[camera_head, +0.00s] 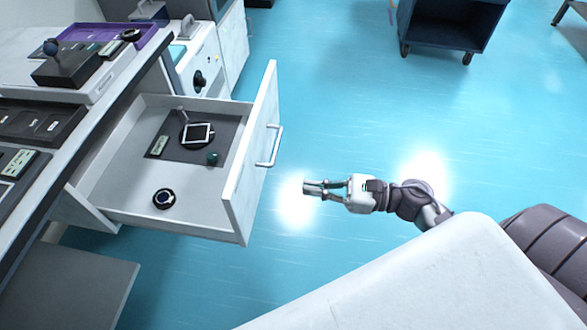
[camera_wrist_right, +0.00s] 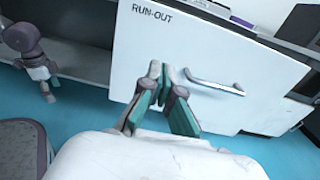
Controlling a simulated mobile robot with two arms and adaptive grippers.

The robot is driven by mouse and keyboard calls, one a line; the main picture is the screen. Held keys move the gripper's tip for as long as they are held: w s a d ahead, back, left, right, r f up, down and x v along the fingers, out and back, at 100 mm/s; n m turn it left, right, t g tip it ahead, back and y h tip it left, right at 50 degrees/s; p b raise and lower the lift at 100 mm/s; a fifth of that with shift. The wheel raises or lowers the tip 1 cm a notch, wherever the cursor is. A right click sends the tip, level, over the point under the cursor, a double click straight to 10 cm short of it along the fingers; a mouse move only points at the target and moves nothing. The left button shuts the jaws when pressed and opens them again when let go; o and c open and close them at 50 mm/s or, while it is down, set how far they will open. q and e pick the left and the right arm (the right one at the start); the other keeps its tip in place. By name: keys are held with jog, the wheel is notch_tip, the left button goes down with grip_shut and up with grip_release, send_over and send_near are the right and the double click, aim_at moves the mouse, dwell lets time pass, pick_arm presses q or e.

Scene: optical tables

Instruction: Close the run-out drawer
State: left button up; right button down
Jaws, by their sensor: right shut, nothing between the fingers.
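The run-out drawer (camera_head: 118,180) stands pulled out from the bench in the head view, its inside open to view. Its white front panel (camera_head: 250,160) carries a bar handle (camera_head: 272,147). In the right wrist view the front panel (camera_wrist_right: 225,60) reads "RUN-OUT" and the handle (camera_wrist_right: 215,86) shows right of my fingers. My right gripper (camera_head: 308,188) is shut and empty, apart from the panel and to its right in the head view. It also shows in the right wrist view (camera_wrist_right: 165,72). My left gripper (camera_wrist_right: 47,88) appears small at the left there; its fingers are unclear.
Inside the drawer are a dark mat (camera_head: 222,128), a white-framed square item (camera_head: 198,133) and a round black item (camera_head: 163,198). The bench top (camera_head: 85,125) holds trays and devices. A blue cart (camera_head: 450,25) stands far back. The blue floor around my right gripper is clear.

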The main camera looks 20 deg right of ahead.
aim_at(246, 179)
jog(key=p+x, duration=0.1)
jog(key=x, duration=1)
jog(key=shift+w+r, duration=0.1)
pick_arm(q)
jog(key=shift+s+a+f, duration=0.1)
jog(key=shift+s+f, duration=0.25)
jog(key=shift+f, duration=0.4)
jog(key=shift+s+d+f, duration=0.1)
jog(key=shift+s+f, duration=0.3)
jog(key=shift+f, duration=0.3)
jog(key=shift+s+a+f, duration=0.1)
jog(key=shift+s+f, duration=0.25)
jog(key=shift+f, duration=0.4)
pick_arm(e)
jog(key=shift+w+a, duration=0.3)
jog(key=shift+a, duration=0.15)
